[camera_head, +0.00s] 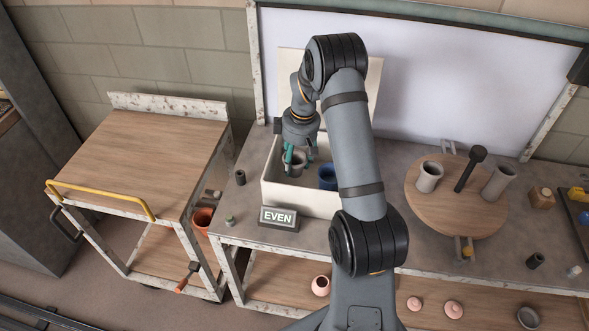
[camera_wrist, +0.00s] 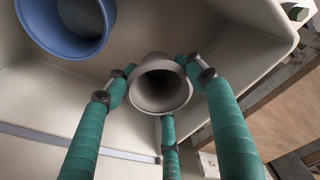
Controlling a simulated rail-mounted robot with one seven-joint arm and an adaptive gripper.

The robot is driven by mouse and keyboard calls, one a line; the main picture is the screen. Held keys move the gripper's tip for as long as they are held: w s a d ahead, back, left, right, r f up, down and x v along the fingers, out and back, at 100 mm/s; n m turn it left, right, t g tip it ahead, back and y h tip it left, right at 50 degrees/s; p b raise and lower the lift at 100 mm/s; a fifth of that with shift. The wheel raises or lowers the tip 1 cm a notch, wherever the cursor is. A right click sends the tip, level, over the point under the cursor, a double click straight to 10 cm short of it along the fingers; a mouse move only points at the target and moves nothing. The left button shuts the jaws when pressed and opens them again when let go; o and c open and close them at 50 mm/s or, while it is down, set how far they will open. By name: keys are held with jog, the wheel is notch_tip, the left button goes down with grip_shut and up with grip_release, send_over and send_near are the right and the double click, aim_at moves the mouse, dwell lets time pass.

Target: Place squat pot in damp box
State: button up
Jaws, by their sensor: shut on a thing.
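The squat pot (camera_head: 294,161) is grey and stands upright inside the damp box (camera_head: 300,197), a cream box with its lid raised behind it. My gripper (camera_head: 297,160) reaches down into the left part of the box, and its green fingers are shut on the pot. In the wrist view the grey pot (camera_wrist: 161,86) shows its open mouth between the green fingers (camera_wrist: 160,92). A blue pot (camera_head: 327,177) is in the box to the right, apart from the grey one. It also shows in the wrist view (camera_wrist: 68,50). Whether the grey pot touches the box floor is hard to tell.
A round wooden board (camera_head: 455,222) on the right holds grey pots and a dark upright tool (camera_head: 470,169). A wooden cart (camera_head: 140,160) stands at the left.

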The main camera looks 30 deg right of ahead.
aim_at(294, 170)
notch_tip(294, 170, down, 3)
jog(key=shift+s+f+p, duration=0.1)
jog(key=shift+f+p, duration=0.1)
jog(key=shift+p, duration=0.3)
jog(key=shift+f, duration=0.3)
jog(key=shift+f+b, duration=0.25)
jog(key=shift+b, duration=0.1)
jog(key=o, duration=1.3)
jog(key=shift+r, duration=0.1)
jog(key=shift+r+p, duration=0.35)
jog(key=shift+p, duration=0.2)
jog(key=shift+d+r+b, duration=0.1)
jog(key=shift+r+b, duration=0.25)
jog(key=shift+r, duration=0.05)
jog(key=r, duration=0.7)
jog(key=s+r, duration=0.1)
jog(key=r, duration=0.2)
jog(key=shift+s+d+r+b, duration=0.1)
jog(key=shift+d+r+b, duration=0.2)
jog(key=shift+r+b, duration=0.1)
